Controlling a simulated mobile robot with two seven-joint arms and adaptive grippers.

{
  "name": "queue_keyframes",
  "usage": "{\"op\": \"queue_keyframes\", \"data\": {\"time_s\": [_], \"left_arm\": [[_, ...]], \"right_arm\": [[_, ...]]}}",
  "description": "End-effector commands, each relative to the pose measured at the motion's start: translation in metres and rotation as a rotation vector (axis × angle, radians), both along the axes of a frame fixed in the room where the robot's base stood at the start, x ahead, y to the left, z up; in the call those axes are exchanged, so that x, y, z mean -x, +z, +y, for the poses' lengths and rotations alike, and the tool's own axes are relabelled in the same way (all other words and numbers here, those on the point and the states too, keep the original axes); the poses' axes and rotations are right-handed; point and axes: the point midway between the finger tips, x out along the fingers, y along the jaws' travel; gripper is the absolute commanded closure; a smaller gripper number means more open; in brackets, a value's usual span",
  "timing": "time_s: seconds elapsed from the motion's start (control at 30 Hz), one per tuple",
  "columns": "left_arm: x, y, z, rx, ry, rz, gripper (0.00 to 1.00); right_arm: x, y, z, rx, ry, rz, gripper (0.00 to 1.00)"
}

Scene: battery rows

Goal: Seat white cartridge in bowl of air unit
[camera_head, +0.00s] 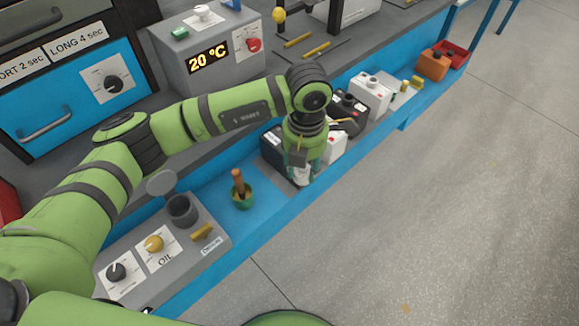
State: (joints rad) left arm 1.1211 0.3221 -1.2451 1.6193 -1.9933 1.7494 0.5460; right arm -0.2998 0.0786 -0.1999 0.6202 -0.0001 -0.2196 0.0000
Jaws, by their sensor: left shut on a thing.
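My left gripper (301,177) points down over the blue lower shelf, between a dark box and a white box with a red mark. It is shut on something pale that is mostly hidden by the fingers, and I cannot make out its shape. I cannot pick out the white cartridge for certain. A grey unit (140,262) with two knobs stands at the front left of the shelf. On it is an open dark cup (181,211) with a round grey lid (161,183) beside it; I cannot tell whether this is the air unit's bowl. My right gripper is not in view.
A green pot with a brown handle (239,186) stands between the grey unit and my gripper. Several boxes, including a white one (369,95), line the shelf beyond. A temperature unit (209,52) is on the bench behind. The floor at right is clear.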

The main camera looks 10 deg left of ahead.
Motion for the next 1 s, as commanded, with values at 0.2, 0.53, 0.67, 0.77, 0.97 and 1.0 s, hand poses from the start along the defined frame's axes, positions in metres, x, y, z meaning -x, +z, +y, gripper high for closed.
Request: {"op": "queue_keyframes", "data": {"time_s": [0.2, 0.53, 0.67, 0.77, 0.97, 1.0], "left_arm": [[0.002, 0.005, -0.007, 0.000, -0.001, -0.001, 0.93], [0.002, 0.008, 0.001, 0.001, -0.110, -0.003, 0.93], [0.004, 0.014, 0.017, 0.004, -0.330, -0.003, 0.93], [0.007, 0.020, 0.032, 0.008, -0.551, -0.005, 0.93], [0.016, 0.032, 0.061, 0.008, -1.005, -0.010, 0.93], [0.018, 0.035, 0.067, 0.009, -1.096, -0.010, 0.93]], "right_arm": [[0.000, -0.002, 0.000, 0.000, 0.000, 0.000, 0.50], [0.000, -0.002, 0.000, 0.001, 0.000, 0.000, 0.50], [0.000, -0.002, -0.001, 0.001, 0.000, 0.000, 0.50], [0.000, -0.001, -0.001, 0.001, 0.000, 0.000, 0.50], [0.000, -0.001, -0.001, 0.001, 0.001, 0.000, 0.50], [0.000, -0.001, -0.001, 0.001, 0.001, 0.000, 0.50]]}}
